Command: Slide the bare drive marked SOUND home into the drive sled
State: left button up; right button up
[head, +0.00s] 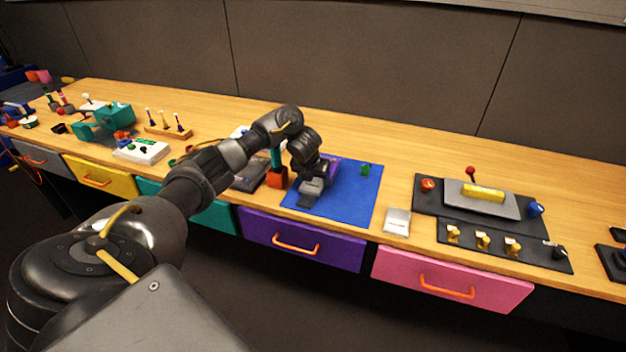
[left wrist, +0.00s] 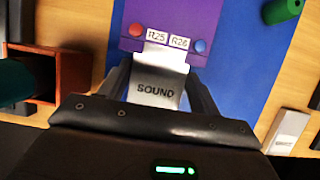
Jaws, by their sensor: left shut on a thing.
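The silver bare drive marked SOUND (left wrist: 155,90) is between the fingers of my left gripper (left wrist: 158,82), which is shut on it. The purple drive sled (left wrist: 172,14) lies straight ahead, with labels R25 and R26, a red button and a blue button. The drive's far end meets the sled's near edge; I cannot tell how far in it sits. In the head view my left gripper (head: 312,188) is low over the blue mat (head: 350,200), and the sled (head: 333,165) is partly hidden behind it. My right gripper is not in view.
A second silver drive (head: 397,221) lies right of the mat; its label is unreadable. A green piece (head: 365,170) stands on the mat. An orange-red open box (head: 277,178) stands left of the gripper. A dark panel with knobs (head: 430,205) is farther right.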

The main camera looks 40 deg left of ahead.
pick_arm(q)
jog(key=shift+w, duration=0.15)
dwell(0.3)
jog(key=o, duration=1.2)
jog(key=shift+r+p, duration=3.15)
jog(key=shift+r, duration=0.4)
jog(key=shift+f, duration=0.1)
